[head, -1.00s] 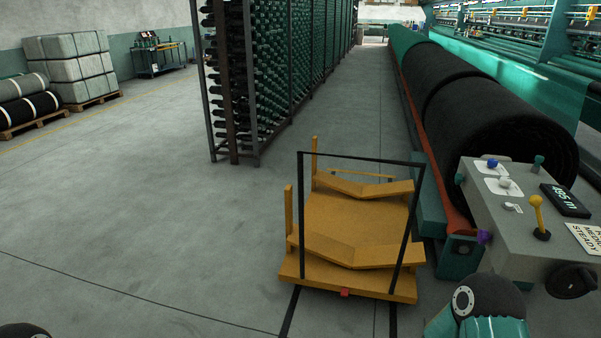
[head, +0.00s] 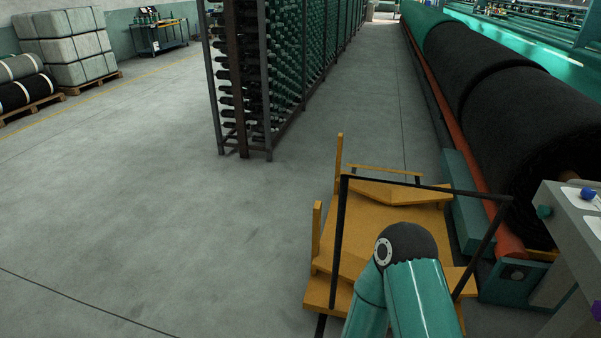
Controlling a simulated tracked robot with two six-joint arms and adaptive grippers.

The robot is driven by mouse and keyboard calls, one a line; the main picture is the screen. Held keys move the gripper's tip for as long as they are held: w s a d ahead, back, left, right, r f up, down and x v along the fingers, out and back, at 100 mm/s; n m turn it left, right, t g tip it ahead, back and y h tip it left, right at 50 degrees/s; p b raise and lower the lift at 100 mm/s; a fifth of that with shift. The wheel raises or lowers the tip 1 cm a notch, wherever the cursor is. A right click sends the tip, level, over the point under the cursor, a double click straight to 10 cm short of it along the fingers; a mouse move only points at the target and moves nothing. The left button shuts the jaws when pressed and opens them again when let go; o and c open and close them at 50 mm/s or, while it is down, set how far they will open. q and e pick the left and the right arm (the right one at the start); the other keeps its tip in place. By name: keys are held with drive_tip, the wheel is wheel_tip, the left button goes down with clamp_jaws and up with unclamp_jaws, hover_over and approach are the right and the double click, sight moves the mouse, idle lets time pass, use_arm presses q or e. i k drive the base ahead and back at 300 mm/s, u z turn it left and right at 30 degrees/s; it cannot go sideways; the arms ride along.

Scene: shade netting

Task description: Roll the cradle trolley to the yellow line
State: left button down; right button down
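The cradle trolley (head: 345,262) is a yellow-orange low cart with V-shaped cradle supports, yellow posts on its left side and a black frame handle (head: 420,184) at the near end. It stands on the floor beside the roller machine. A teal link of my own arm covers part of its near side. Neither gripper shows in the head view. A thin yellow line (head: 108,92) runs along the floor at the far left, in front of the pallets.
A tall rack of dark bobbins (head: 285,75) stands beyond the trolley. A large black net roll (head: 515,115) lies on the machine at right, with a grey control box (head: 570,225) near it. Wrapped bales (head: 70,50) stand far left. The floor at left is clear.

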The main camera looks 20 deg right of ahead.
sight(361, 208)
drive_tip(key=z, duration=0.2)
drive_tip(key=i, duration=1.5)
drive_tip(key=z, duration=1.1)
drive_tip(key=i, duration=0.6)
drive_tip(key=z, duration=0.3)
drive_tip(key=k, duration=0.9)
drive_tip(key=z, duration=0.2)
drive_tip(key=i, duration=0.9)
drive_tip(key=u, duration=0.1)
